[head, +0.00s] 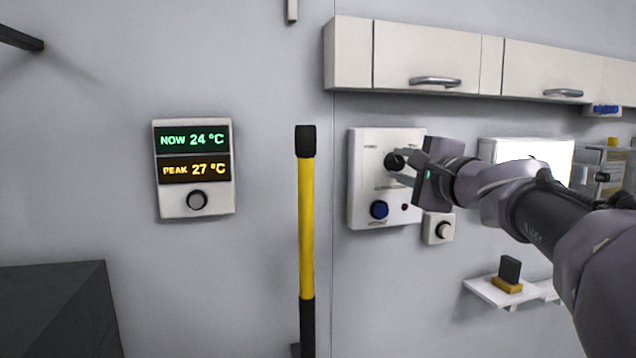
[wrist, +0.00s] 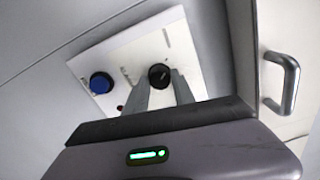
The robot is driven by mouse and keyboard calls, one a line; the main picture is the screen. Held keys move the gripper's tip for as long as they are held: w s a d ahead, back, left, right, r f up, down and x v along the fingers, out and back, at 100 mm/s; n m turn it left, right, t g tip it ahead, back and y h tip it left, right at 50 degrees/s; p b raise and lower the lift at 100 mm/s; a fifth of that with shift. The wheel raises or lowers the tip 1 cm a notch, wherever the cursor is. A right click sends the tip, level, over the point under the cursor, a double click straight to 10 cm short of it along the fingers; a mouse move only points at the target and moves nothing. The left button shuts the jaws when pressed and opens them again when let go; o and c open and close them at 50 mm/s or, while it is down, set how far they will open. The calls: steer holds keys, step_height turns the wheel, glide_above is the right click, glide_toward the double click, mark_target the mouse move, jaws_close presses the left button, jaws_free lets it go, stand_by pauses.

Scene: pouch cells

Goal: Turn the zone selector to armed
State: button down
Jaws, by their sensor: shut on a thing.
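The zone selector is a black round knob (head: 395,162) on a white wall panel (head: 359,205). In the wrist view the knob (wrist: 159,74) sits between the tips of my gripper (wrist: 161,86), whose fingers are shut on it. My gripper (head: 402,167) reaches the panel from the right in the head view. A blue button (head: 379,209) and a small dark red light (head: 405,207) are below the knob. The panel's labels are too small to read, so I cannot tell which position the knob points to.
A yellow and black pole (head: 307,225) stands left of the panel. A temperature display (head: 195,168) hangs further left. Wall cabinets (head: 430,60) are above my arm. A small box with a round knob (head: 438,228) is below the gripper, and a small shelf (head: 492,292) is at lower right.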

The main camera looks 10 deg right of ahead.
steer(key=shift+f+n+b, duration=0.1)
steer(key=shift+n+b, duration=0.75)
steer(key=shift+n, duration=0.05)
steer(key=c, duration=1.1)
jaws_free()
steer(key=shift+o, duration=0.2)
